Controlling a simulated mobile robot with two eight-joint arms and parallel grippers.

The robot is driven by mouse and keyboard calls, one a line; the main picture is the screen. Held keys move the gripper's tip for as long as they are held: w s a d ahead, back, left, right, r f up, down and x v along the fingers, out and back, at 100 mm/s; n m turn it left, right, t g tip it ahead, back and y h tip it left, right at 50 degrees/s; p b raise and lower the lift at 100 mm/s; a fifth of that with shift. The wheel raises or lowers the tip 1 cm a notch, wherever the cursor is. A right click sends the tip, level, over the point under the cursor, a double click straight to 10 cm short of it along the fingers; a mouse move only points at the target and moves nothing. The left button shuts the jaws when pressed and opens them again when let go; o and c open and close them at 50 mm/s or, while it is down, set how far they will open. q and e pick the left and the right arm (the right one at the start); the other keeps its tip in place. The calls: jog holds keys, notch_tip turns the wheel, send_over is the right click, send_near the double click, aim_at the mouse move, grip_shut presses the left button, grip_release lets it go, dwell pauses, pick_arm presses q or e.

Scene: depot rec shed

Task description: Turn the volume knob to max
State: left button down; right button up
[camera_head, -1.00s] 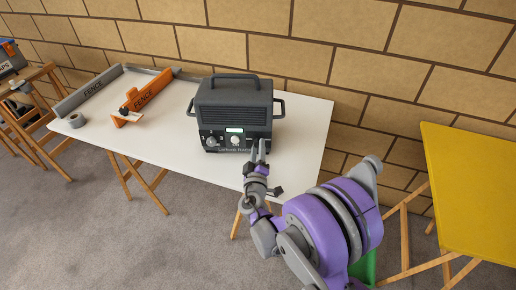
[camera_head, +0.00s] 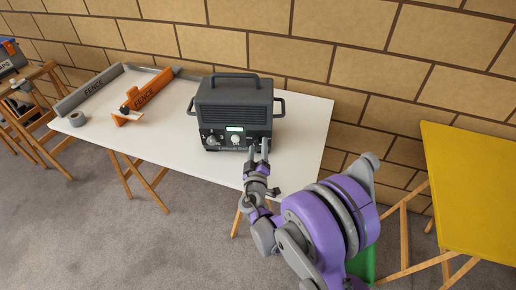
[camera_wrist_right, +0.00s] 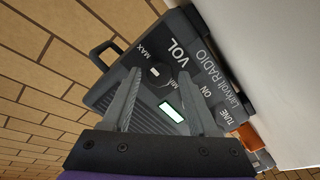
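The dark grey radio (camera_head: 235,105) stands upright on the white table (camera_head: 310,120), with a handle on top and a lit display. The right wrist view shows this knob (camera_wrist_right: 157,72) between the MAX and MIN marks, beside VOL. My right gripper (camera_head: 258,147) is open and empty in front of the radio's lower right. In the right wrist view its fingertips (camera_wrist_right: 161,70) appear on either side of the knob, apart from it. The knob's pointer is too small to read. My left gripper is not in view.
A second knob (camera_head: 211,140) is at the left of the panel. A yellow table (camera_head: 475,190) stands at the right.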

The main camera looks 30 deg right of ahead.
jog(key=shift+o, duration=0.6)
jog(key=v, duration=1.1)
jog(key=shift+d, duration=0.1)
jog(key=shift+s+d, duration=0.15)
jog(key=shift+d, duration=0.1)
jog(key=s+d+f+m+g+y, duration=0.2)
jog(key=s+f+m+g+y, duration=0.1)
jog(key=s+g, duration=0.55)
jog(key=s+a+f+g+y, duration=0.2)
jog(key=s+a+y, duration=0.5)
jog(key=s+a, duration=0.45)
notch_tip(320, 180, up, 15)
jog(key=w+p, duration=0.2)
jog(key=p, duration=1)
jog(key=shift+d+n+t+p, duration=0.3)
jog(key=shift+n+t, duration=0.1)
jog(key=shift+t, duration=0.05)
